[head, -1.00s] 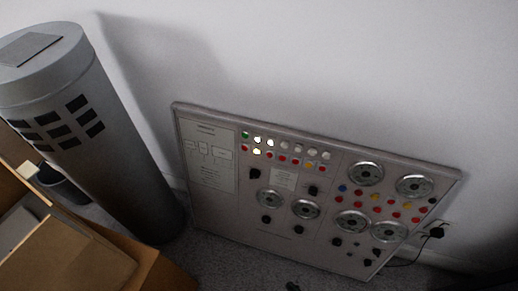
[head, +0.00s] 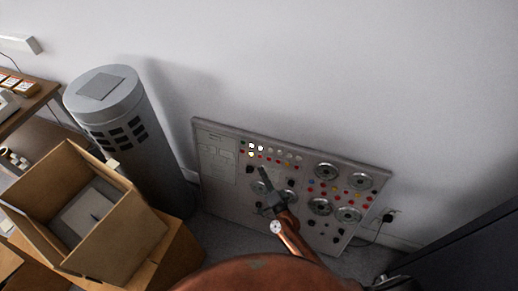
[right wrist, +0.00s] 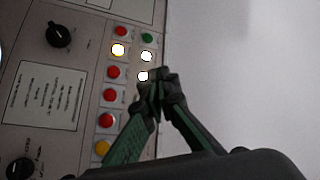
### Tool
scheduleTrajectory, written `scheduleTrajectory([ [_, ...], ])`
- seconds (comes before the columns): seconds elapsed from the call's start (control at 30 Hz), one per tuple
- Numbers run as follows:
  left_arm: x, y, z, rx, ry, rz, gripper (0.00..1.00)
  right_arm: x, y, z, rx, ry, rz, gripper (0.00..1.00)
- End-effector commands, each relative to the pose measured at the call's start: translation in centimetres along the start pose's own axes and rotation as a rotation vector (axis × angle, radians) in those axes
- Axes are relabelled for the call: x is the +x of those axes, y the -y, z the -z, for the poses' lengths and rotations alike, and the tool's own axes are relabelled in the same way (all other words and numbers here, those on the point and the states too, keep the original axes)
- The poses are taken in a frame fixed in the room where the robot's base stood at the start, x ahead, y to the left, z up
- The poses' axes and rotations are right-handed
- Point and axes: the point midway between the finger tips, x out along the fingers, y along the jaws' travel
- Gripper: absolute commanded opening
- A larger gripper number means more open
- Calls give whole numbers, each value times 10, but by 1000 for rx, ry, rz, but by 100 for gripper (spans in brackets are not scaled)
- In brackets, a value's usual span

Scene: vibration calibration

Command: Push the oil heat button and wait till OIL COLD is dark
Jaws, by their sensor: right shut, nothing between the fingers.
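The grey control panel (head: 215,180) leans by the wall, with rows of lamps and buttons at its upper left. Labels are too small to read, so I cannot tell which is OIL COLD or oil heat. My right gripper (head: 264,170) is shut and empty in front of the panel; its fingertips (right wrist: 160,83) appear beside the lower white lamp. Contact is unclear. My left gripper is out of view.
A grey cylinder (head: 140,140) stands left of the panel. An open cardboard box (head: 120,235) is at lower left. A plug with a cable (head: 388,217) is at the panel's right, and a dark surface (head: 465,245) fills the lower right.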

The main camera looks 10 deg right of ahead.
Motion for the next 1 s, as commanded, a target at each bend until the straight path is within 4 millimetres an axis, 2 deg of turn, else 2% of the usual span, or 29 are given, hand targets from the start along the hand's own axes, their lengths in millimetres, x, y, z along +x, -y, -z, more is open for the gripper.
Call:
scheduleTrajectory([
  [0.07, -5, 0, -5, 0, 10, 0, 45, 4, 7, 5, 12, -9, 3, 0],
  [0.53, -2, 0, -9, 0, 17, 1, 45, 7, 4, 7, 16, -13, 3, 0],
  [0.67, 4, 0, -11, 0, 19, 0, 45, 14, -3, 12, 14, -14, 3, 0],
  [1.0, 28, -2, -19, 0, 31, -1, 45, 46, -28, 34, 15, -12, 3, 0],
])
